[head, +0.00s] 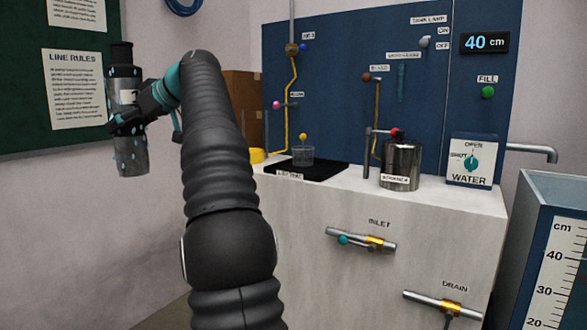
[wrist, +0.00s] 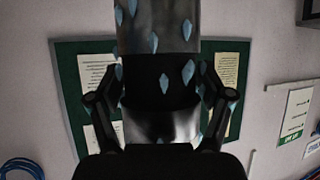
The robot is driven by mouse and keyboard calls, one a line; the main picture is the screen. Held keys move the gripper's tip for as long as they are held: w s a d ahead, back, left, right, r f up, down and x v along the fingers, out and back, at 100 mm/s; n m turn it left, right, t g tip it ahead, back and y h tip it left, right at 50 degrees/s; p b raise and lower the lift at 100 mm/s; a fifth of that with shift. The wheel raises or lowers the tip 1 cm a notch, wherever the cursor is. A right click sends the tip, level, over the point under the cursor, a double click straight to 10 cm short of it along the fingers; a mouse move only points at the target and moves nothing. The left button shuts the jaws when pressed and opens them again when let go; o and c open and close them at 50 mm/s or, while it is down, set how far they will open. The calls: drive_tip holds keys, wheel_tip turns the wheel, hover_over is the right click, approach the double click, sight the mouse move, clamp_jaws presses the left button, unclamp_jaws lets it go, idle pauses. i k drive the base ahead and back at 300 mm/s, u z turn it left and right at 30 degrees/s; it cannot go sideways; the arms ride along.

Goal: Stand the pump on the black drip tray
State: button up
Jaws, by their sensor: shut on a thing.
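The pump (head: 132,160) is a metal cylinder with a black top and pale blue drop-shaped marks. It hangs roughly upright in the air at the left of the head view, in front of the wall. My gripper (head: 126,122) is shut around its middle. In the wrist view the pump (wrist: 160,35) fills the centre between the fingers of my gripper (wrist: 160,98); its ends are cut off or hidden. The black drip tray (head: 326,172) lies on the white counter, well right of the pump.
A metal canister (head: 401,165) with a red part on top stands right of the tray. A yellow tube (head: 288,100) runs down the blue panel behind the tray. Valve handles (head: 362,240) stick out from the counter's front. A tank (head: 555,250) stands at the right.

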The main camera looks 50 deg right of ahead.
sight(314, 174)
drive_tip(key=z, duration=0.35)
drive_tip(key=i, duration=0.7)
drive_tip(key=z, duration=1.1)
drive_tip(key=i, duration=0.4)
drive_tip(key=z, duration=0.3)
